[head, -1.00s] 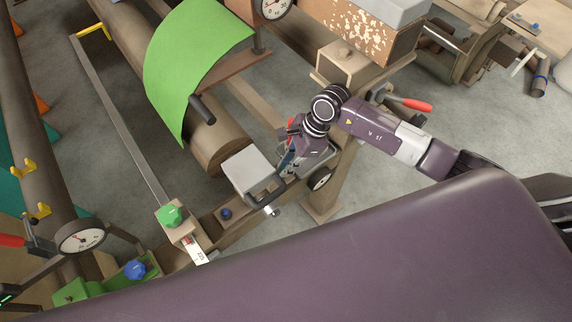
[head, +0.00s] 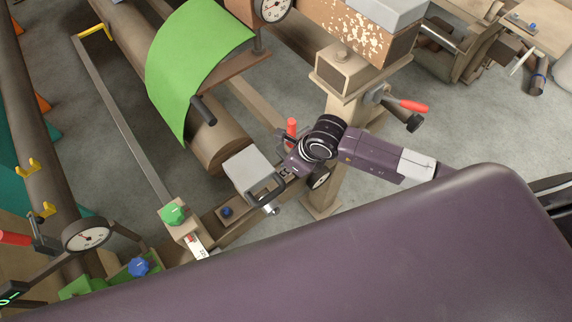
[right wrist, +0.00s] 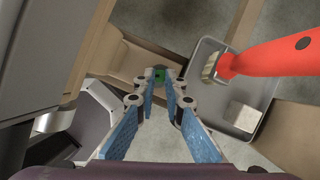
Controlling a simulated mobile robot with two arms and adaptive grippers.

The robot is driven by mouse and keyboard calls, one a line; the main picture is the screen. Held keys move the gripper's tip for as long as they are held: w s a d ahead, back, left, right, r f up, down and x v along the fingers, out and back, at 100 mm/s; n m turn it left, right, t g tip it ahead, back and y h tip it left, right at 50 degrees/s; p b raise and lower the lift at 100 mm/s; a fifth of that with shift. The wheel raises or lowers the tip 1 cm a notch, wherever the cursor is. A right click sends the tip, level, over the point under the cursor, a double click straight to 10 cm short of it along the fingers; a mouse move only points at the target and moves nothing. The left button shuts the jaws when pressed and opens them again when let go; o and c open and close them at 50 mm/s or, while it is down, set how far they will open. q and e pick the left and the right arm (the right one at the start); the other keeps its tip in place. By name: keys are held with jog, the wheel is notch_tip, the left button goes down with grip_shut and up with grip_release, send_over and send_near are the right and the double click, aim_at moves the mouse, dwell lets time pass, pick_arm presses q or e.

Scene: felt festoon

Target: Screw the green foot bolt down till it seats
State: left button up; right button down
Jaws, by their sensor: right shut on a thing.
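The green foot bolt (right wrist: 159,76) shows in the right wrist view as a small green piece between my fingertips, at a tan wooden foot or beam. My right gripper (right wrist: 160,85) is shut on it, with its blue-padded fingers on either side. In the head view my right gripper (head: 292,165) is beside the grey-topped block, and my wrist hides the bolt. How far the bolt is in, I cannot tell. My left gripper is not in view.
A grey block with a black handle (head: 248,168) stands on the other side. A wooden post (head: 335,125) rises behind my wrist.

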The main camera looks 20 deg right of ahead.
jog(key=shift+s+a+f+m+h, duration=0.2)
jog(key=shift+m+h, duration=0.1)
jog(key=shift+m, duration=0.65)
jog(key=shift+s+a+f+m+h, duration=0.15)
jog(key=shift+m+h, duration=0.15)
jog(key=shift+m, duration=0.65)
jog(key=shift+d+t, duration=0.1)
jog(key=shift+t, duration=0.2)
jog(key=c, duration=2.2)
grip_release()
jog(key=shift+o, duration=1.3)
jog(key=shift+w, duration=0.2)
jog(key=v, duration=1.2)
jog(key=shift+r, duration=0.1)
